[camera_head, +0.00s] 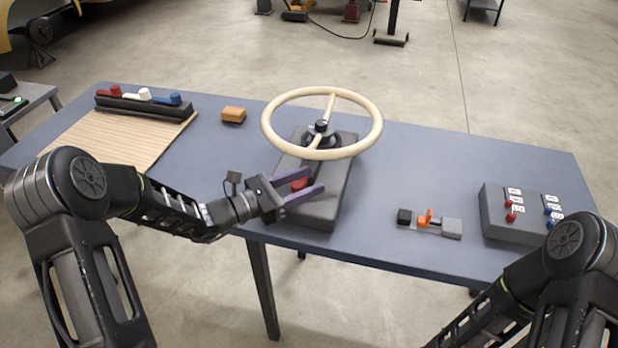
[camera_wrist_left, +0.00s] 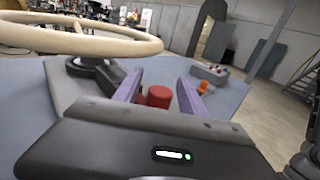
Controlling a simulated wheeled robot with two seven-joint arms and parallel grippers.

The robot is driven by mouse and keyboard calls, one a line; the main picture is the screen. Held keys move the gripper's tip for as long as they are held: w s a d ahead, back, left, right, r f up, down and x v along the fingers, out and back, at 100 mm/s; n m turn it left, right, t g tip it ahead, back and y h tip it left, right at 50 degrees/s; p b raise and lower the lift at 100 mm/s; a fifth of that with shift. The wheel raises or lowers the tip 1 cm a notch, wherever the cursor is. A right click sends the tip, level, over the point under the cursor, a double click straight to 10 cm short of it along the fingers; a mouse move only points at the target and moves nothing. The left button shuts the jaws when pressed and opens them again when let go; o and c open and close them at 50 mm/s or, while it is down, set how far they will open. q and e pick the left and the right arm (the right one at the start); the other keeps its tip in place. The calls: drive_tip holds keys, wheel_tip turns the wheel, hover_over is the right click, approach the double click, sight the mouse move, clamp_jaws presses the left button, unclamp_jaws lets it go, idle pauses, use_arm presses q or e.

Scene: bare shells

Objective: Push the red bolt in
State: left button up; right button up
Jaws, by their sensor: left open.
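The red bolt (camera_head: 300,183) is a short red cylinder on the dark grey base block (camera_head: 318,208) below the steering wheel. It also shows in the left wrist view (camera_wrist_left: 158,97), standing between my fingers. My left gripper (camera_head: 305,186) is open, with its two purple fingers on either side of the bolt. I cannot tell whether a finger touches it. In the left wrist view the gripper (camera_wrist_left: 160,90) shows a gap around the bolt. My right gripper is out of view; only part of my right arm shows at the lower right.
The cream steering wheel (camera_head: 375,120) stands above the block, close to my left gripper. A grey switch box (camera_head: 498,225) and a small orange-lever device (camera_head: 428,222) sit at the right. An orange block (camera_head: 233,114) and a handle rack (camera_head: 145,107) sit at the left.

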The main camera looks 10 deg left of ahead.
use_arm(q)
drive_tip(key=shift+w+d, duration=0.35)
drive_tip(key=shift+d, duration=0.05)
drive_tip(key=shift+c, duration=0.3)
clamp_jaws()
idle(0.9)
